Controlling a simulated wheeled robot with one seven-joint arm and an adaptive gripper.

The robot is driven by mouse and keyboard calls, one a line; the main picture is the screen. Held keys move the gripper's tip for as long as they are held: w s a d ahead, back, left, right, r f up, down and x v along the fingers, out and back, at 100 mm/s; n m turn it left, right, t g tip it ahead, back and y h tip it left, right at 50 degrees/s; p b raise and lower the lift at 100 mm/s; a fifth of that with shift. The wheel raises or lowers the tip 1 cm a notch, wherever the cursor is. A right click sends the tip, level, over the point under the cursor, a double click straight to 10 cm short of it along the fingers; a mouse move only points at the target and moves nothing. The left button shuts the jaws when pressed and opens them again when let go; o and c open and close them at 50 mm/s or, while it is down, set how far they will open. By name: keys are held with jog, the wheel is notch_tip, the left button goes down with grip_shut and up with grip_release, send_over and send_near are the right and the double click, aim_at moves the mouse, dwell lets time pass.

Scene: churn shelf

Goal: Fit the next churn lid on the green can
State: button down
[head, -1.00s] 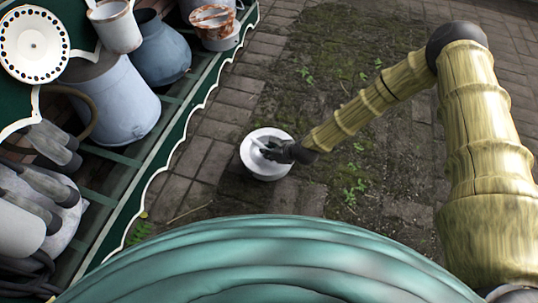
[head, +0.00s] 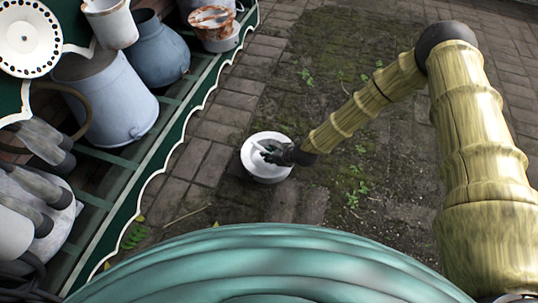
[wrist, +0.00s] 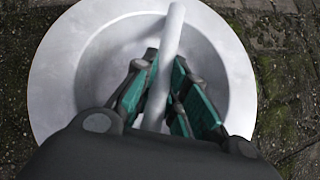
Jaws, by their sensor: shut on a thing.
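My gripper (head: 274,152) is shut on the bar handle (wrist: 171,32) of a round pale grey lid (head: 263,177). In the wrist view the teal finger pads (wrist: 165,80) close on the bar from both sides, inside the lid's dished top (wrist: 60,95). The bar leans to the right at its upper end. In the head view the lid is over the brick paving, right of the shelf; I cannot tell its exact height. I see no can that is clearly green. The lid's underside is hidden.
A white perforated disc (head: 28,45) is at upper left. Paving behind the lid is open.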

jog(key=c, duration=1.5)
grip_release()
jog(key=shift+f, duration=0.1)
jog(key=shift+o, duration=0.2)
jog(key=shift+s+d+r, duration=0.1)
jog(key=shift+d+r, duration=0.05)
jog(key=shift+r, duration=0.25)
jog(key=p+v, duration=0.5)
jog(key=v, duration=0.6)
jog(key=shift+s+d+r, duration=0.1)
jog(key=shift+s, duration=0.1)
